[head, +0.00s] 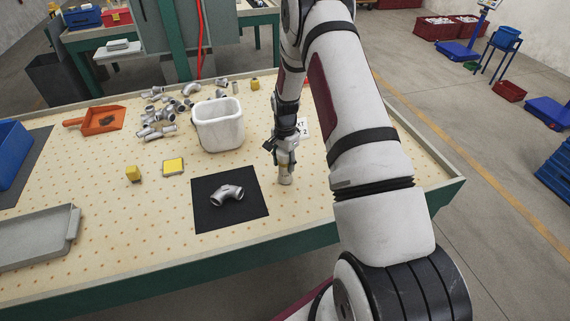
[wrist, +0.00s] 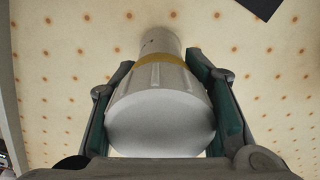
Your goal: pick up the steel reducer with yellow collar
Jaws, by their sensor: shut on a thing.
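The steel reducer with yellow collar (wrist: 160,115) fills the middle of the wrist view, its wide end toward the camera and its narrow end on or close to the dotted tabletop. A yellow band runs round it. My gripper (wrist: 162,100) has one finger pressed on each side of it. In the head view the reducer (head: 285,177) stands upright under my gripper (head: 285,150), right of the black mat. Whether its base touches the table cannot be told.
A steel elbow (head: 227,195) lies on the black mat (head: 208,218). A white bin (head: 219,130) stands behind it. Several loose fittings (head: 160,127) and an orange scoop (head: 100,121) lie at the back left. A grey tray (head: 35,238) is at the front left.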

